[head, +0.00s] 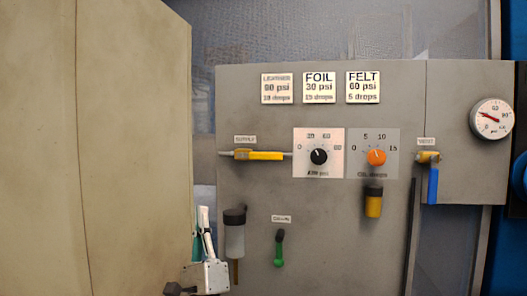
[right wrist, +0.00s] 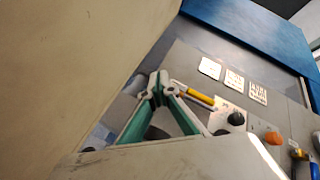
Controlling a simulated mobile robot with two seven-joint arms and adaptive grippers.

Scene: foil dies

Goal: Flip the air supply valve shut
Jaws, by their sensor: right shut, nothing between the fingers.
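The supply valve (head: 265,155) has a yellow handle lying level, in line with its thin pipe, under a small supply label on the grey panel. The yellow handle also shows in the right wrist view (right wrist: 201,97), to the right of my fingertips. My right gripper (head: 204,213) is below and left of the valve, fingers pointing up, beside the edge of a large beige panel. In the right wrist view its green-sided fingers (right wrist: 158,82) come together at the tips with nothing between them. It appears apart from the handle. My left gripper is not in view.
The beige panel (head: 120,140) fills the left. A filter bowl (head: 235,240) hangs right of my gripper. A green drain handle (head: 279,250), black pressure knob (head: 318,157), orange knob (head: 376,157), blue vent handle (head: 433,186) and gauge (head: 492,118) are on the grey panel.

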